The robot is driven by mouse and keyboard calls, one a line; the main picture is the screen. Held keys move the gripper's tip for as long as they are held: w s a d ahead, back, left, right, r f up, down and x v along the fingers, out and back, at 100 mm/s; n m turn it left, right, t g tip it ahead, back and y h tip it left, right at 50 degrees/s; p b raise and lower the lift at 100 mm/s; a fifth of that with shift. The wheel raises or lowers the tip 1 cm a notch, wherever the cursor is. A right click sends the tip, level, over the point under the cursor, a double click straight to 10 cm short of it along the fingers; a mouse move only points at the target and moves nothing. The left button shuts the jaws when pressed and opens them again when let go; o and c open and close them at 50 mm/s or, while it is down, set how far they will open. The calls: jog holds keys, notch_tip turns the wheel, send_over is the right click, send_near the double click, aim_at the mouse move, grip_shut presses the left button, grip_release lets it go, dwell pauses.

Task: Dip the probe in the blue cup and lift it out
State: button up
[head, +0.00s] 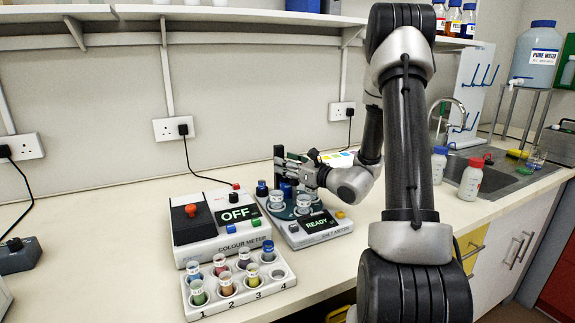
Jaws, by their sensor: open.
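The salt meter (320,229) stands on the bench with its screen reading READY. Two pale cups (276,201) and (304,203) stand on its dark green top. A dark blue piece (287,189) shows just below my gripper, behind the cups; I cannot tell whether it is the probe or part of a blue cup. Another dark blue capped piece (262,188) stands at the meter's left rear. My gripper (281,168) is open, sideways over the back of the meter. Its fingers hide part of what is behind them, and no probe can be made out clearly.
The colour meter (195,230), reading OFF, stands close on the left. A white rack (268,293) of coloured sample tubes lies in front. Bottles (471,180) and a sink (505,175) are at the right.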

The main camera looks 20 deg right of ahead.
jog(key=shift+c, duration=0.2)
grip_shut()
jog(key=shift+w+r, duration=0.1)
jog(key=shift+r, duration=2.8)
jog(key=shift+o, duration=0.2)
grip_release()
jog(key=v, duration=1.2)
jog(key=shift+f, duration=0.15)
